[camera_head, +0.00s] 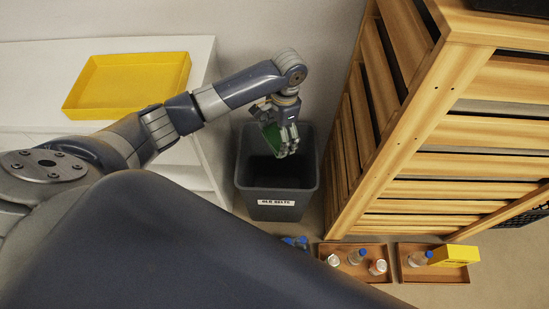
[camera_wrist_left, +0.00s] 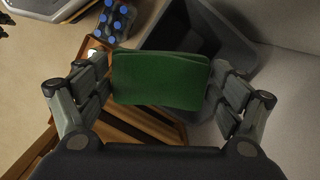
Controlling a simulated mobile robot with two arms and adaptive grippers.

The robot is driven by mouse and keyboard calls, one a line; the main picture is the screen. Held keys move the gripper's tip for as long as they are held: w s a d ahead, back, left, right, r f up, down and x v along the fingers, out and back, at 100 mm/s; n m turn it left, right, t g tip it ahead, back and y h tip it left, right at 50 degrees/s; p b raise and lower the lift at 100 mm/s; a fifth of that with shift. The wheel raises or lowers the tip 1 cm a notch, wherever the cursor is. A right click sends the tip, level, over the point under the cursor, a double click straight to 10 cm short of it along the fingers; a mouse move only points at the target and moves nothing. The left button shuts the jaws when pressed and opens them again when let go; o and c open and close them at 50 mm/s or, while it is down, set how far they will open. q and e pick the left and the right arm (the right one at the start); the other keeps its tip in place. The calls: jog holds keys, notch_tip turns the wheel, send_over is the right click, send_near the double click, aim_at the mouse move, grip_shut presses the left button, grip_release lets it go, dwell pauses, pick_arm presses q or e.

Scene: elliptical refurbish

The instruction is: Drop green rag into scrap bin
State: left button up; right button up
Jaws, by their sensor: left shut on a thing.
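The green rag (camera_head: 271,136) is a folded cloth held in my left gripper (camera_head: 282,143) in the head view. In the left wrist view the rag (camera_wrist_left: 160,80) spans the space between the two fingers, and the gripper (camera_wrist_left: 161,88) is shut on it. A dark grey open bin (camera_head: 275,180) with a white label stands on the floor below. The label seems to read "OLD BELTS", but the print is small. The gripper and rag are over the bin's opening, towards its back. The bin (camera_wrist_left: 235,40) also shows behind the rag in the left wrist view.
A yellow tray (camera_head: 128,84) lies on the white table (camera_head: 30,60) at left. A slatted wooden rack (camera_head: 400,150) stands close at the bin's right. Shallow brown trays (camera_head: 345,250) with bottles and a yellow box (camera_head: 455,255) lie on the floor in front.

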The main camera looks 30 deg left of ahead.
jog(key=w+f+b, duration=0.6)
jog(key=b, duration=0.5)
pick_arm(q)
jog(key=w+a+f+m+b, duration=0.3)
jog(key=w+f, duration=0.2)
jog(key=f, duration=0.5)
jog(key=w+a+f+m+b, duration=0.3)
jog(key=w+f, duration=0.3)
jog(key=f, duration=0.3)
jog(key=shift+a+f+m+t+y+b, duration=0.15)
jog(key=shift+f+m+t+y+b, duration=0.25)
jog(key=shift+m, duration=0.3)
pick_arm(e)
jog(key=w+r+t, duration=0.1)
jog(key=w+r, duration=0.1)
jog(key=r, duration=0.8)
jog(key=w+a+r, duration=0.1)
jog(key=w+r, duration=0.2)
jog(key=r, duration=0.8)
jog(key=shift+a+r+t, duration=0.15)
jog(key=shift+t, duration=0.25)
jog(key=shift+w, duration=0.1)
pick_arm(q)
jog(key=o, duration=0.8)
jog(key=shift+o, duration=0.2)
